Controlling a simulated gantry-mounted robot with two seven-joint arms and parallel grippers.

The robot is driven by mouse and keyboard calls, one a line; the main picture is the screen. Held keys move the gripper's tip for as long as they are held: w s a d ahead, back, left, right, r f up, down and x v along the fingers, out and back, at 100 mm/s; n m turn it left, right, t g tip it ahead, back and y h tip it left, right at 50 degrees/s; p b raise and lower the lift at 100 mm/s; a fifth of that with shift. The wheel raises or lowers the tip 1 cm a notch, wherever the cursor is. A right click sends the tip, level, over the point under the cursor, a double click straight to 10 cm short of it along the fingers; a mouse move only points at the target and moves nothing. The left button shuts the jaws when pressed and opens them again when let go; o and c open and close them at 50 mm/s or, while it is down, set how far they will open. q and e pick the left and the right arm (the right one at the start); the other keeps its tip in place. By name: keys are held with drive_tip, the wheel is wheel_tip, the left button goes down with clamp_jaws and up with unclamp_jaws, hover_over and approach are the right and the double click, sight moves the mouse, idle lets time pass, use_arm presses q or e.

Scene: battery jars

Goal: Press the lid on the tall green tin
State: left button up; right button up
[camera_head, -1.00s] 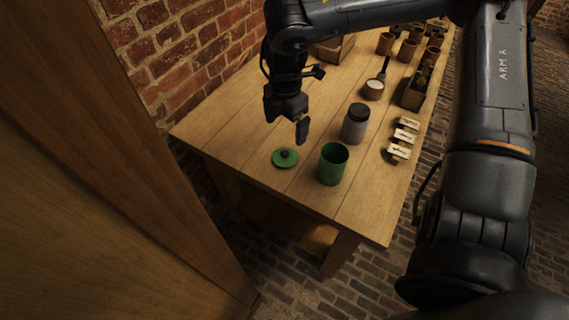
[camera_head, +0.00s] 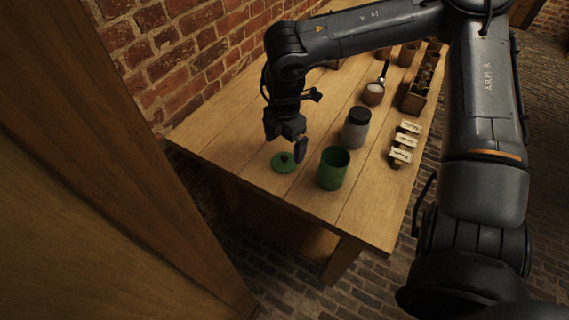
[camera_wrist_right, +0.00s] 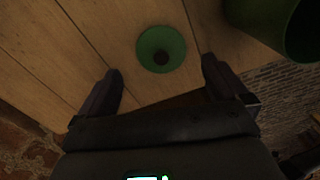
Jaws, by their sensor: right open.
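The tall green tin (camera_head: 333,169) stands upright and open-topped near the table's front end. Its green lid (camera_head: 284,162), with a dark knob, lies flat on the table to its left. My right gripper (camera_head: 299,152) points down just above and beside the lid, partly covering its right side in the head view. In the right wrist view the fingers (camera_wrist_right: 160,85) are apart and empty, with the lid (camera_wrist_right: 172,38) beyond the gap between them. The tin (camera_wrist_right: 268,18) shows at that view's upper right. My left gripper is not in view.
A grey jar with a black lid (camera_head: 356,128) stands behind the tin. Labelled small pieces (camera_head: 403,144) sit near the table's right edge. A jar with a spoon (camera_head: 374,92) and a wooden box (camera_head: 414,97) are further back. The table (camera_head: 232,130) is bare left of the gripper.

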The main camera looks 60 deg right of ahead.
sight(284, 157)
drive_tip(key=shift+f, duration=0.15)
drive_tip(key=shift+f, duration=0.5)
wheel_tip(284, 157, down, 4)
drive_tip(key=shift+a+f+b, duration=0.15)
drive_tip(key=shift+b, duration=1.1)
drive_tip(key=shift+c, duration=0.2)
drive_tip(key=c, duration=1)
